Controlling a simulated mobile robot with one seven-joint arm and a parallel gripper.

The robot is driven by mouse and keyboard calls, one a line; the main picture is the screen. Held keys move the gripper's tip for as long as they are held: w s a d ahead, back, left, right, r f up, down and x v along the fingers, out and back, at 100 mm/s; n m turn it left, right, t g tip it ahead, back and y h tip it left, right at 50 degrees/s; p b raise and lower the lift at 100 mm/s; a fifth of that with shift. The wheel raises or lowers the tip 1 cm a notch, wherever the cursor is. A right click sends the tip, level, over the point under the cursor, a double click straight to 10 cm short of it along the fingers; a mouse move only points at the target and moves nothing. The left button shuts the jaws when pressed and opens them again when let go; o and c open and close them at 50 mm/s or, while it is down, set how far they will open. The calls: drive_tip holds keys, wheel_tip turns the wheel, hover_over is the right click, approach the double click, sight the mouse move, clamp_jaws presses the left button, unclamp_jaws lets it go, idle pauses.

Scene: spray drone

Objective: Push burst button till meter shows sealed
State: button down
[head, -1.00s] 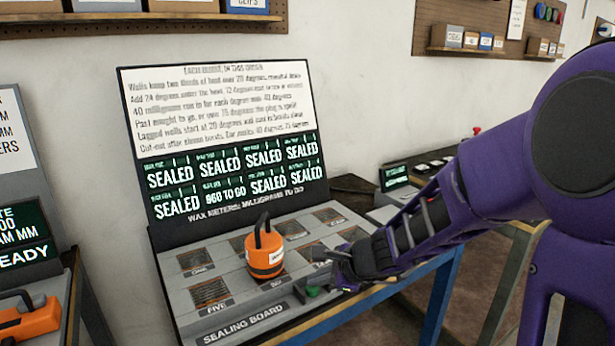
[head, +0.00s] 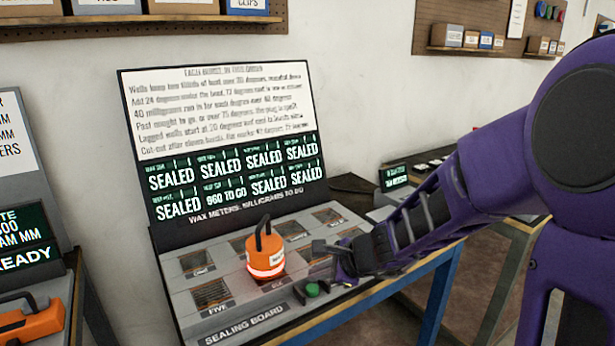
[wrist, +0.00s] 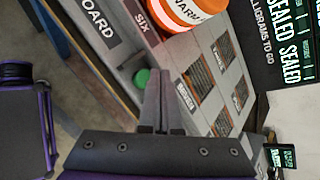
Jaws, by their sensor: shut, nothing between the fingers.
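The green burst button (head: 312,289) sits at the front edge of the sealing board (head: 190,300), and shows in the wrist view (wrist: 141,77). My gripper (head: 318,247) is shut and empty. It is raised above and behind the button, apart from it. In the wrist view its fingertips (wrist: 157,74) lie just right of the button. The meter panel (head: 235,180) reads SEALED in most cells; one lower cell reads 960 TO GO. The orange warmer (head: 265,250) stands upright on the well labelled six, and its base band glows red.
Other wells with grates, such as well five (head: 212,295), are uncovered on the board. An orange handled tool (head: 30,322) lies on a bench at left. A small dark screen (head: 394,176) stands at the back right.

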sight(318, 289)
wheel_tip(318, 289, up, 6)
drive_tip(key=p, duration=0.5)
drive_tip(key=shift+w, duration=0.1)
idle(0.4)
